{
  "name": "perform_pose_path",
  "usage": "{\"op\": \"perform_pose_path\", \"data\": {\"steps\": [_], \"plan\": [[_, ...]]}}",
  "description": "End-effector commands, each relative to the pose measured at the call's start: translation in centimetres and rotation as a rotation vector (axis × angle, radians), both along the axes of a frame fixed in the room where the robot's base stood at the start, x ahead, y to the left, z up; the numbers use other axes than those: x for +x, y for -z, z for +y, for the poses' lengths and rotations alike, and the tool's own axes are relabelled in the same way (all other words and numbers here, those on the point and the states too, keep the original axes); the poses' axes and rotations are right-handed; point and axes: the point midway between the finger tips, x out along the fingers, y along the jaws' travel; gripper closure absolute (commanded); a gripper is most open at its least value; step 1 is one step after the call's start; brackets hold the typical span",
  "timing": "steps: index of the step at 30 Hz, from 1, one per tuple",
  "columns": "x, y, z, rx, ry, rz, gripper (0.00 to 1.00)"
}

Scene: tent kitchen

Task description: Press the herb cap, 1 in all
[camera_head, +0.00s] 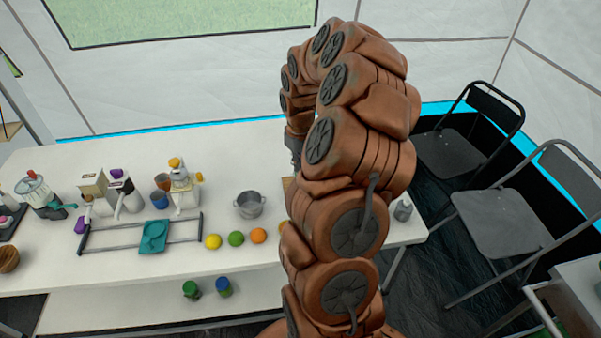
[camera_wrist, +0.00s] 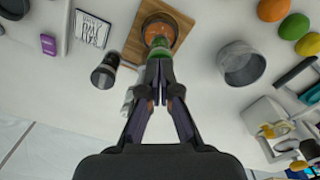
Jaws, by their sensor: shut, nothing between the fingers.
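A small green piece (camera_wrist: 159,47), which may be the herb cap, shows just beyond my fingertips in the wrist view. It overlaps the near rim of a round brown bowl with orange contents (camera_wrist: 163,27). My gripper (camera_wrist: 160,68) is shut and empty, its tips right at the green piece. I cannot tell whether they touch it. The fingers hide part of it. In the head view my arm covers the gripper and this spot.
A wooden board (camera_wrist: 134,44) lies under the bowl. A dark bottle (camera_wrist: 105,71) stands to the left and a metal pot (camera_wrist: 238,66) to the right. An orange (camera_head: 258,236), a lime (camera_head: 236,239) and a lemon (camera_head: 213,241) lie near the table's front edge.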

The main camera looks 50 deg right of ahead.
Motion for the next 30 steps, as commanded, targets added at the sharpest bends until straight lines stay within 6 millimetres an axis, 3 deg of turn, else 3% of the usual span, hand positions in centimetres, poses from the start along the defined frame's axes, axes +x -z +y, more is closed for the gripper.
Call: {"op": "perform_pose_path", "data": {"steps": [18,30], "plan": [[0.0,1.07,0.0,0.0,0.0,0.0,1.0],[0.02,0.37,0.0,0.0,0.0,-0.001,1.0]]}}
